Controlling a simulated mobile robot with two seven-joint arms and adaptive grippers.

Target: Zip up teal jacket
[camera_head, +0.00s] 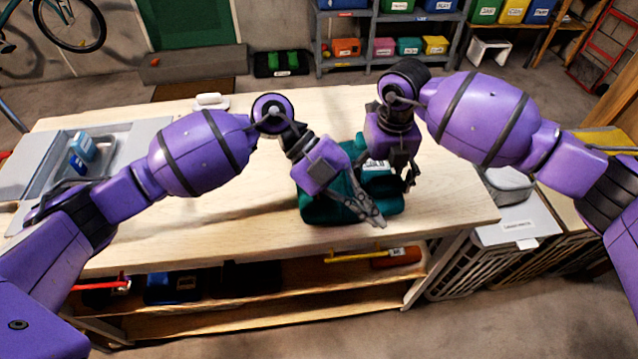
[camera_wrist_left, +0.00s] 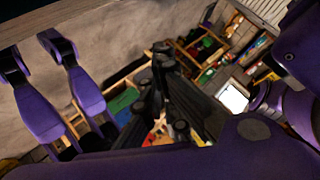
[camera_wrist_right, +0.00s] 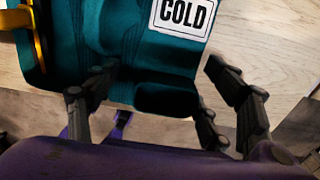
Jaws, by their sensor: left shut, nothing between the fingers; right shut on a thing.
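In the right wrist view the jacket (camera_wrist_right: 140,60) shows folds and a white label (camera_wrist_right: 183,15) reading COLD. My left gripper (camera_head: 373,215) is shut and empty, its fingers over the jacket's front edge. In the left wrist view its dark fingers (camera_wrist_left: 162,75) show no cloth. My right gripper (camera_head: 409,180) is at the jacket's right side. I cannot make out the zipper.
The wooden table (camera_head: 240,115) is mostly bare left of the jacket. A grey basin (camera_head: 40,170) with blue bottles (camera_head: 82,150) is at the far left. A white object (camera_head: 211,102) lies at the back edge.

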